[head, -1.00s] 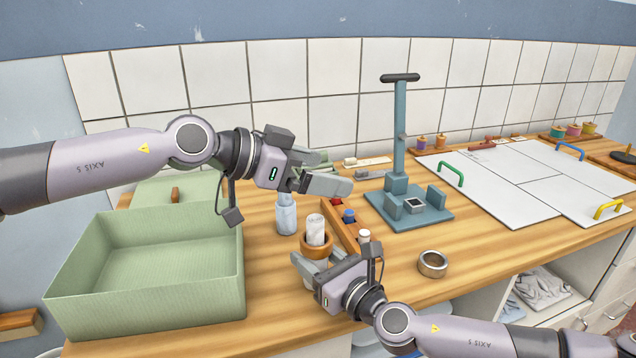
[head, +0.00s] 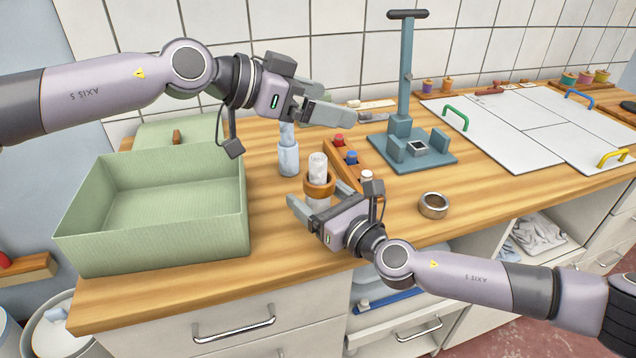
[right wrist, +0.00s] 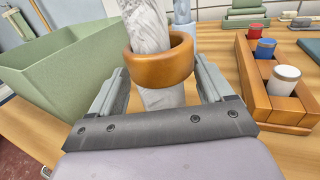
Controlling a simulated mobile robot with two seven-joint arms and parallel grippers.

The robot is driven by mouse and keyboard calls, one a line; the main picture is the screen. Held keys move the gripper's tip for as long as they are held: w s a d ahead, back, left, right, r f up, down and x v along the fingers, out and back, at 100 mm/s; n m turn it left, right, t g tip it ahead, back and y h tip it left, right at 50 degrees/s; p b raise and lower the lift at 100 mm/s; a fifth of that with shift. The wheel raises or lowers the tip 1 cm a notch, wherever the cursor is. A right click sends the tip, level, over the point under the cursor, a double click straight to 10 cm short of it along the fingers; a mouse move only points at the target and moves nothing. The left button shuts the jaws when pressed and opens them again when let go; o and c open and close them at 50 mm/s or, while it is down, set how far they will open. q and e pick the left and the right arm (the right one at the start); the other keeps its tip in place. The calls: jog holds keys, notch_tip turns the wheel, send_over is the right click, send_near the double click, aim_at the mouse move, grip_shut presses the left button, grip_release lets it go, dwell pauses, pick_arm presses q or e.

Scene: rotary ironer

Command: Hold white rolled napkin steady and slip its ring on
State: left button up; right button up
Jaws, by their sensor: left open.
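The white rolled napkin (head: 318,165) stands upright on the wooden worktop, and it also shows in the right wrist view (right wrist: 147,25). A brown wooden ring (head: 319,189) is around it, part way up, with white cloth showing above and below; the ring also shows in the right wrist view (right wrist: 160,68). My right gripper (head: 322,199) has one finger on each side of the ring and looks shut on it; its fingertips are partly hidden behind the ring. My left gripper (head: 335,112) is open and empty, above and behind the napkin.
A green bin (head: 150,245) stands at the left. A wooden rack (head: 343,160) with coloured pegs and a blue-grey stand (head: 440,158) are to the right. A metal ring (head: 433,206) lies on clear worktop.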

jog(key=v, duration=1.2)
jog(key=shift+d, duration=0.1)
